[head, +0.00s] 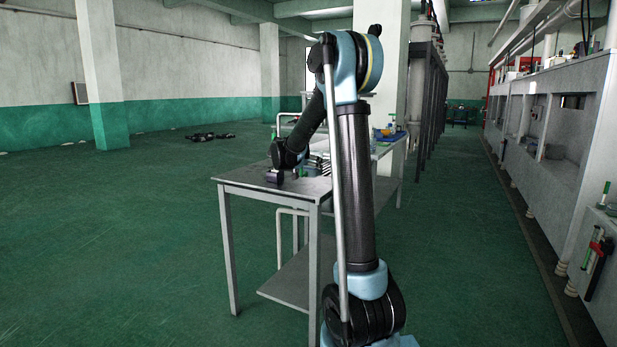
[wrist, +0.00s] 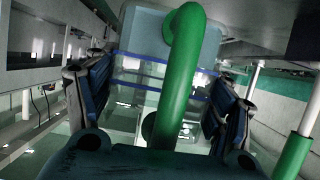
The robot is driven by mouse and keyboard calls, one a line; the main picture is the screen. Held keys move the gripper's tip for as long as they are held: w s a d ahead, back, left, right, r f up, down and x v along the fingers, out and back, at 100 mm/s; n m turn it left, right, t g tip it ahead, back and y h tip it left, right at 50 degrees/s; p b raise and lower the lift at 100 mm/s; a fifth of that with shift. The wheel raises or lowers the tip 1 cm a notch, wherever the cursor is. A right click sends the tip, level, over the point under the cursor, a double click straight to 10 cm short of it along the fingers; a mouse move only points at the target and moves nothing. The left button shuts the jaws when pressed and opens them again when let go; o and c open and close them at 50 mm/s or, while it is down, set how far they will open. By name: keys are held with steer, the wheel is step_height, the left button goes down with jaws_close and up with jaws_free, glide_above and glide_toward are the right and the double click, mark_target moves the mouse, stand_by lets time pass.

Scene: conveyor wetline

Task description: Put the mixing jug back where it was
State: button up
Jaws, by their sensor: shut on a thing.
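The mixing jug shows in the wrist view as a pale, partly see-through body (wrist: 143,35) with blue bands and a thick green curved handle (wrist: 181,95). My gripper (wrist: 165,95) has one dark blue finger on each side of the handle and is shut on the jug. I cannot tell exactly where the finger pads touch. In the head view my gripper (head: 274,177) is low over the near end of a grey metal table (head: 240,181). The jug cannot be made out there.
Metal items (head: 319,163) stand on the table behind my arm. Small blue and green things (head: 390,130) are farther back. A long grey line of tanks (head: 560,130) runs along the right. Green floor (head: 120,240) is open on the left.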

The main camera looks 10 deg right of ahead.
mark_target(306, 171)
steer(key=shift+f, duration=2.2)
steer(key=o, duration=1.5)
steer(key=shift+c, duration=0.2)
